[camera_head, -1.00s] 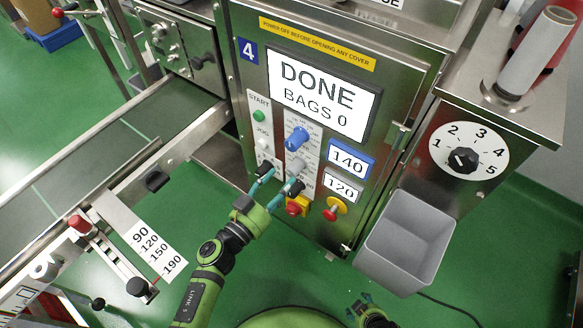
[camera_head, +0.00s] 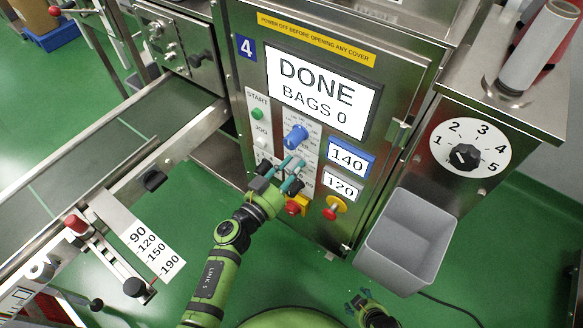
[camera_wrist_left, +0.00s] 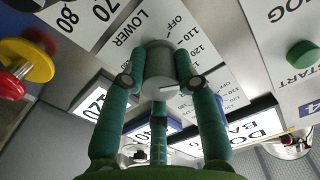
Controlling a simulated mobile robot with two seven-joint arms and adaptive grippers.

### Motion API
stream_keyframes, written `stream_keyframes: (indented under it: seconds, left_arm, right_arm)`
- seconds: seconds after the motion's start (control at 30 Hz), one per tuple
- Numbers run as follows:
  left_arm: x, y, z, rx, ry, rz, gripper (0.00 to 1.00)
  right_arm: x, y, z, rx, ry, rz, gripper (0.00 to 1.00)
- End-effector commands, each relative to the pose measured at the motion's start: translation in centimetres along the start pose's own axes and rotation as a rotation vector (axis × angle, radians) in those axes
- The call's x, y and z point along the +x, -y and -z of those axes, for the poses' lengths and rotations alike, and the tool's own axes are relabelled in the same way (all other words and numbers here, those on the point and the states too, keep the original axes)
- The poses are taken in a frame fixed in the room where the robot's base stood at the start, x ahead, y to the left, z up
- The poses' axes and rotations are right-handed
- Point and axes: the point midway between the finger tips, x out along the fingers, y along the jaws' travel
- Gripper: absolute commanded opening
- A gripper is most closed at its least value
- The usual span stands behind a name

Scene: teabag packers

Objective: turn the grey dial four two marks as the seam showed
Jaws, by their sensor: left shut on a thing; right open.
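The grey dial (camera_wrist_left: 162,68) shows in the left wrist view, on the scale marked LOWER with OFF, 110 and 120 beside it. My left gripper (camera_wrist_left: 160,88) is shut on this dial, with teal fingers on both sides of it. In the head view my left gripper (camera_head: 287,176) is at the panel of machine 4, just below the blue dial (camera_head: 296,137), and its fingers mostly hide the grey dial. The lower readout (camera_head: 341,184) shows 120, the upper readout (camera_head: 347,158) 140. My right gripper (camera_head: 362,302) is open and empty, low in the picture.
The green START button (camera_head: 257,114) is left of the blue dial. Red-and-yellow knobs (camera_head: 334,208) sit close below my left gripper. A grey bin (camera_head: 405,240) hangs at the right, under a numbered black selector (camera_head: 465,158).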

Motion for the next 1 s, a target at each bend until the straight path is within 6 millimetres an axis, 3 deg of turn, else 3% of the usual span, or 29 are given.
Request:
stream_keyframes:
  seconds: [0.67, 1.0]
  left_arm:
    - [0.12, 0.06, 0.33, 0.026, -0.007, 0.000, 0.00]
    - [0.15, 0.07, 0.42, 0.149, -0.008, 0.000, 0.00]
  right_arm:
    - [-0.05, 0.01, 0.01, -0.001, -0.002, 0.000, 0.63]
    - [-0.15, 0.03, -0.03, -0.002, -0.006, 0.001, 0.63]
